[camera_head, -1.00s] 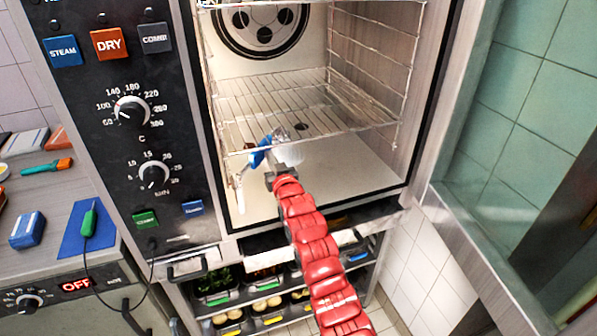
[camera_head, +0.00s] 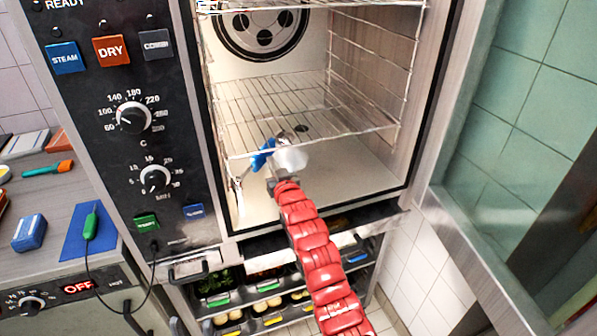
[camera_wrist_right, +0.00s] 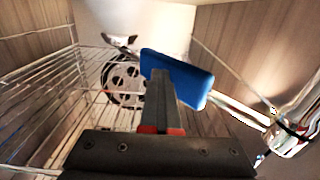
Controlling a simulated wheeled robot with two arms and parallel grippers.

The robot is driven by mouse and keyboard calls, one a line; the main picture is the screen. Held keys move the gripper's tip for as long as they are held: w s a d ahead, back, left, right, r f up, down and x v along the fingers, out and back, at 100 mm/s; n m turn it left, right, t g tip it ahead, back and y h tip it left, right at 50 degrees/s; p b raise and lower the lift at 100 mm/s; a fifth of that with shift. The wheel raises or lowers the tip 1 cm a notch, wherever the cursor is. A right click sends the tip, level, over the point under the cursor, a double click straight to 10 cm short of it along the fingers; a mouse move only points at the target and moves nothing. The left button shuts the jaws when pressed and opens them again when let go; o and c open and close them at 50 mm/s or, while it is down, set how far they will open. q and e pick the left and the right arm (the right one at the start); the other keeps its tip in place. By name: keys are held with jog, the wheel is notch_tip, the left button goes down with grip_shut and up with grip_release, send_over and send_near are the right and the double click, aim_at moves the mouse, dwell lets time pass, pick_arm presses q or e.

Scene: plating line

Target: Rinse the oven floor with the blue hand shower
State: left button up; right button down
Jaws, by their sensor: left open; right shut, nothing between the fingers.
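The blue hand shower (camera_head: 262,155) is inside the open oven, low at the front left, under the wire rack. In the right wrist view its blue body (camera_wrist_right: 180,78) is tilted, with metal parts either side. My right gripper (camera_head: 274,180) reaches in on the red-sleeved arm. In the wrist view its fingers (camera_wrist_right: 160,95) are together in front of the blue body, partly covering it; contact cannot be told. A whitish cone-like patch (camera_head: 291,159) shows beside the shower; I cannot tell whether it is water. The pale oven floor (camera_head: 345,180) is bare at right. My left gripper is out of view.
The wire rack (camera_head: 270,110) spans the oven just above the gripper. The glass door (camera_head: 510,150) stands open at right. The control panel (camera_head: 110,140) is at left. A shelf with trays (camera_head: 265,305) is below. A counter (camera_head: 50,250) stands at left.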

jog(key=shift+s+d+r+p, duration=0.1)
jog(key=shift+s+r+p, duration=0.05)
jog(key=shift+s+p, duration=0.25)
jog(key=shift+s+d+r+p, duration=0.1)
jog(key=shift+s+r+p, duration=0.05)
jog(key=shift+s+p, duration=0.2)
jog(key=p+v, duration=0.2)
jog(key=v, duration=1.9)
jog(key=shift+s, duration=0.2)
jog(key=shift+f, duration=0.1)
